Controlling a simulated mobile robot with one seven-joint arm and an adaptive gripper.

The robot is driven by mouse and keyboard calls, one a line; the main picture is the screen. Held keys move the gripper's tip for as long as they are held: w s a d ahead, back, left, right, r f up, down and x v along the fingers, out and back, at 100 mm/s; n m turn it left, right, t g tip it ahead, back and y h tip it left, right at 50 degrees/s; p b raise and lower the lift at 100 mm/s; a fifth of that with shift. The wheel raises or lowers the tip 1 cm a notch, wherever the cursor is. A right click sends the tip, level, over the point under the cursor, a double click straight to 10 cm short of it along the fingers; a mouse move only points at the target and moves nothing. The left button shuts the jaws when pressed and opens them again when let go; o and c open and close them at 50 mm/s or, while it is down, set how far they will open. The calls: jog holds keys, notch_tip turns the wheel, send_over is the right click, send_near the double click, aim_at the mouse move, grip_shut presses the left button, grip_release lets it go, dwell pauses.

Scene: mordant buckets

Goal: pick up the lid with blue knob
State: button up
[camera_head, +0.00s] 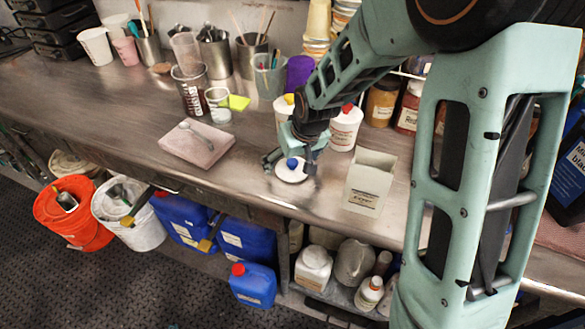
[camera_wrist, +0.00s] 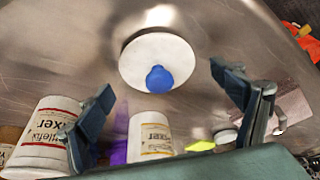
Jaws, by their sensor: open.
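The lid is a white disc (camera_head: 297,174) with a round blue knob (camera_head: 292,163), lying on the metal counter near its front edge. In the wrist view the white lid (camera_wrist: 135,56) lies beyond my fingertips, its blue knob (camera_wrist: 159,79) roughly midway between them and a little farther out. My gripper (camera_head: 291,157) is low over the lid in the head view, partly covering it. In the wrist view my gripper (camera_wrist: 168,84) has its fingers wide apart with nothing between them. I cannot tell the exact height above the knob.
A white box (camera_head: 369,184) stands right of the lid. White labelled tubs (camera_head: 345,128) stand just behind my gripper. A pinkish slab (camera_head: 197,143) with a spoon lies to the left. Bare counter (camera_head: 100,110) stretches farther left; the front edge is close.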

jog(key=c, duration=1)
jog(key=shift+c, duration=0.5)
